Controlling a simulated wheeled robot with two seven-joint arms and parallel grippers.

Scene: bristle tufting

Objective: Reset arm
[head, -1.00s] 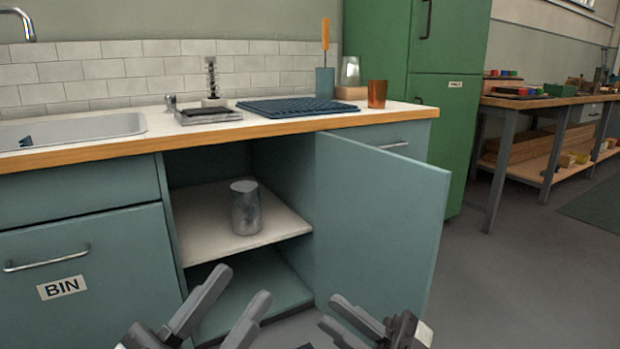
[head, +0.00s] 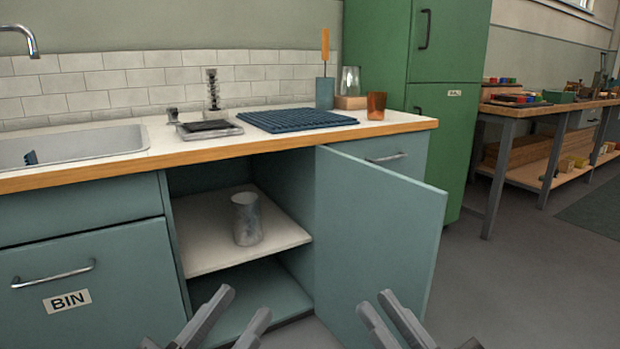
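My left gripper (head: 247,302) is in the lower middle of the head view, in front of the open cabinet. Its two fingers are apart with nothing between them. My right gripper (head: 374,299) is to its right, in front of the lower part of the open cabinet door (head: 380,225). Its fingers are also apart and empty. Both wrists are cut off by the bottom edge. A grey mottled metal cup (head: 247,219) stands upright on the cabinet shelf (head: 205,250), apart from both grippers.
The cabinet door sticks out toward me. The worktop (head: 160,150) holds a sink (head: 75,150), a blue ribbed mat (head: 295,120), a copper-coloured cup (head: 376,106) and a glass jar (head: 349,80). A bin drawer (head: 120,270) is shut at left. Free floor (head: 540,270) lies right.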

